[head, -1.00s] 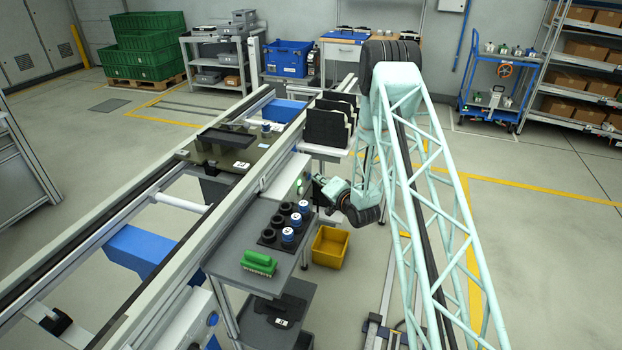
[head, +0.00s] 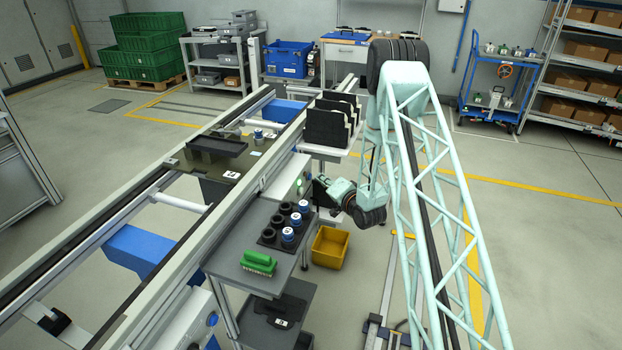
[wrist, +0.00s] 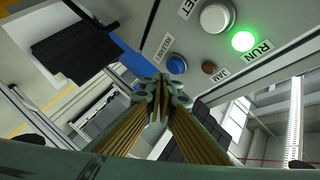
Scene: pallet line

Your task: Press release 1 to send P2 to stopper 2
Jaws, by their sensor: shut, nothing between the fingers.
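In the wrist view, a grey control panel (wrist: 190,35) carries a blue button (wrist: 176,64) marked RELEASE. My gripper (wrist: 160,88) is shut and empty, its tips just below and left of that button in the picture. I cannot tell whether they touch the panel. In the head view, a dark olive pallet (head: 218,187) sits on the conveyor, bearing a black tray (head: 215,146) and a small blue-and-white part (head: 258,137). Its label is too small to read surely. My gripper's tips are hard to make out there, beside the conveyor.
The panel also has a white button (wrist: 215,17), a lit green RUN lamp (wrist: 243,41) and a brown JAM lamp (wrist: 208,68). A yellow bin (head: 329,247) and upright black racks (head: 328,125) are near my arm.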

